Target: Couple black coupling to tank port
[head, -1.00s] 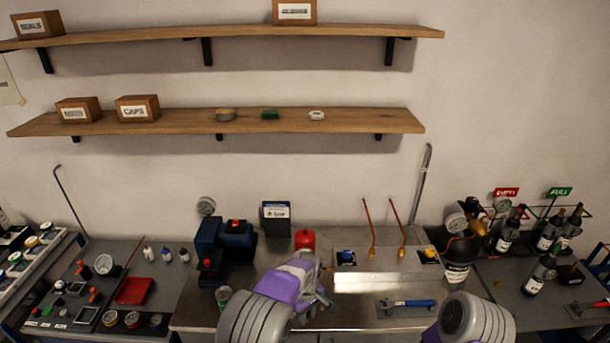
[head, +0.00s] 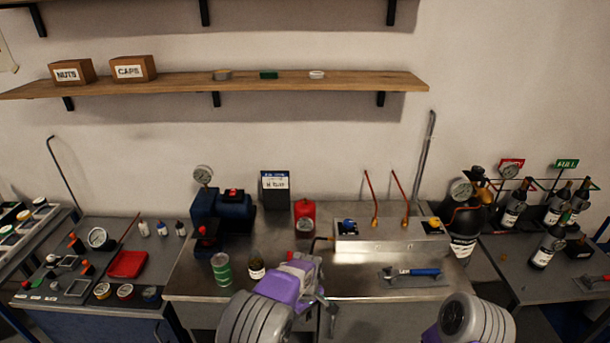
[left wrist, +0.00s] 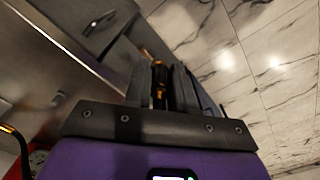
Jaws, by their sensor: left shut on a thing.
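My left gripper (head: 322,297) is at the front edge of the middle bench. In the left wrist view its fingers (left wrist: 160,88) are shut on a slim dark piece with brass-coloured bands (left wrist: 158,80), which looks like the black coupling. In the head view a small dark part hangs below the gripper; I cannot tell whether it is the same piece. A black tank (head: 464,228) with a gauge stands at the bench's right end, and a red canister (head: 305,213) stands at the back. I cannot make out the tank port. My right gripper is out of view.
Several bottles stand on the right table. The bench's middle front is mostly clear.

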